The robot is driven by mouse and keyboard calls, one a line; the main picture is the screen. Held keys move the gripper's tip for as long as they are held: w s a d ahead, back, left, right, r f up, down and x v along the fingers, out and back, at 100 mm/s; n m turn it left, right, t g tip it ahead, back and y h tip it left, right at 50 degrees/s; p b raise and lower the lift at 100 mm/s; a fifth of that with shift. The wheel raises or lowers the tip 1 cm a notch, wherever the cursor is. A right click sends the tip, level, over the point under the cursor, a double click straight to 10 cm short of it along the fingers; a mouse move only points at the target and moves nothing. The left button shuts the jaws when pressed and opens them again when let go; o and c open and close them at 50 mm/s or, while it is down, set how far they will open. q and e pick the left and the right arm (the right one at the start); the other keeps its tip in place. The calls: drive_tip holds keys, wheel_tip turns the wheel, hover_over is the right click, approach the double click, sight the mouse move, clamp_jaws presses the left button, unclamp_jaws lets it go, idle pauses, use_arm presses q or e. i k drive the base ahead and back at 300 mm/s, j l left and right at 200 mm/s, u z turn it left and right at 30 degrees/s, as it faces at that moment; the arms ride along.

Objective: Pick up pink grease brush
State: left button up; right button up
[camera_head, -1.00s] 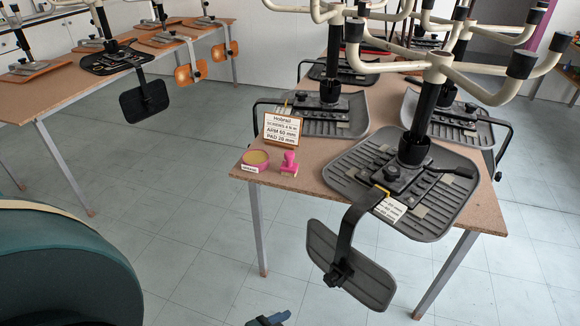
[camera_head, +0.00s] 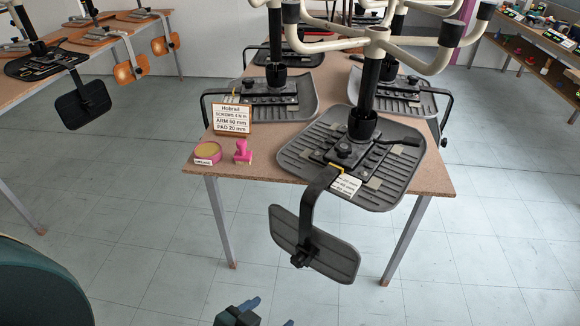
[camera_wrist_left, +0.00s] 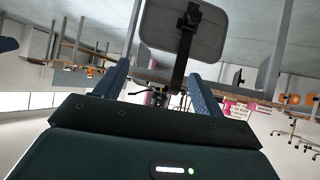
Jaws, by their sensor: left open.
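The pink grease brush (camera_head: 243,151) stands upright on the near left corner of the brown table (camera_head: 265,169), handle up. Its bristles are hidden. A round pink tin (camera_head: 207,153) with a yellowish top and a white label sits just left of it. My left gripper (camera_head: 266,312) shows at the bottom edge of the head view, low, in front of the table and well apart from the brush. Its blue fingers are spread and empty; they also show in the left wrist view (camera_wrist_left: 158,85). My right gripper is out of view.
A white sign (camera_head: 232,118) stands behind the brush. An upturned chair base (camera_head: 350,160) fills the table's middle, its black pad (camera_head: 313,245) hanging over the front edge. A teal rounded thing (camera_head: 40,290) is at lower left. The floor before the table is clear.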

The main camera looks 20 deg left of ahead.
sight(242, 157)
drive_tip(key=j+z, duration=0.2)
drive_tip(key=z, duration=0.2)
drive_tip(key=i+j+z, duration=0.1)
drive_tip(key=j+z, duration=0.15)
drive_tip(key=z, duration=0.2)
drive_tip(key=j+z, duration=0.2)
drive_tip(key=j, duration=0.35)
drive_tip(key=k+j+z, duration=0.15)
drive_tip(key=j, duration=0.35)
drive_tip(key=i, duration=0.1)
